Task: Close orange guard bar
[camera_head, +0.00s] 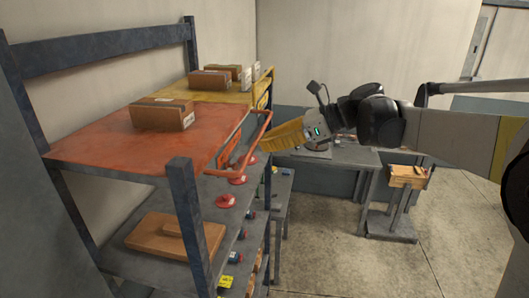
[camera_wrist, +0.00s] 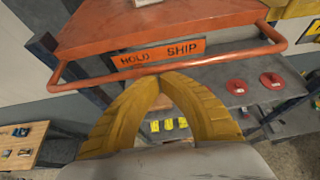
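The orange guard bar (camera_head: 263,131) is a U-shaped tube standing out from the front edge of the orange shelf (camera_head: 90,140). In the wrist view the bar (camera_wrist: 100,79) runs across the picture, with an orange plate (camera_wrist: 155,53) reading "HOLD" and "SHIP" behind it. My gripper (camera_head: 264,147) is at the bar's outer side. In the wrist view my gripper's yellow fingers (camera_wrist: 163,76) arch together and their tips meet at the bar's lower edge. They look shut with nothing between them. I cannot tell whether the tips touch the bar.
A cardboard box (camera_head: 162,114) sits on the orange shelf. A yellow shelf (camera_head: 235,95) with several boxes is beyond it. A dark blue post (camera_head: 190,220) stands at the near corner. Red discs (camera_head: 226,200) lie on the grey shelf below.

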